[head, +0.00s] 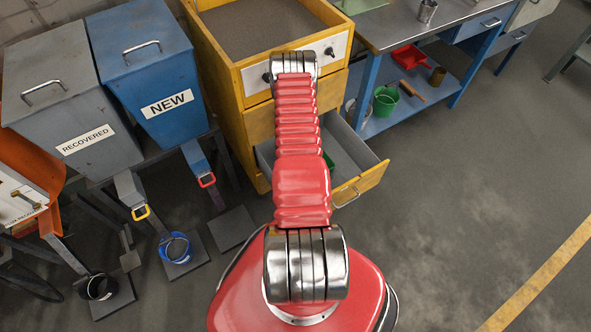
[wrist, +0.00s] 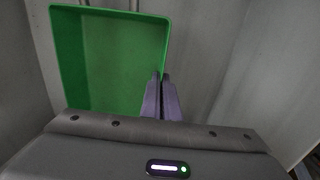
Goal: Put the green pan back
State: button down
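The green pan (wrist: 110,55) fills the upper left of the wrist view, seen into its open side. My gripper (wrist: 161,78) has its two fingers close together at the pan's right edge. That edge runs down between the fingertips, and the fingers look shut on it. In the head view, only a sliver of the green pan (head: 328,160) shows beside my red arm, inside the open drawer (head: 372,178) of the yellow cabinet. My arm hides the gripper and most of the pan there.
Grey drawer walls (wrist: 225,40) stand close around the gripper. The yellow cabinet (head: 222,75) rises behind the drawer. A blue workbench (head: 368,75) stands right, with a red scoop (head: 409,57) and green bucket (head: 386,101) on its shelf. Floor at right is clear.

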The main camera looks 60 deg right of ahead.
jog(key=shift+f, duration=0.95)
jog(key=shift+f, duration=0.1)
jog(key=c, duration=2)
grip_release()
jog(key=shift+w+a+r, duration=0.1)
jog(key=shift+a+r, duration=0.1)
jog(key=shift+r, duration=2.9)
jog(key=shift+w+a+r, duration=0.1)
jog(key=shift+a+r, duration=0.05)
jog(key=shift+r, duration=2.9)
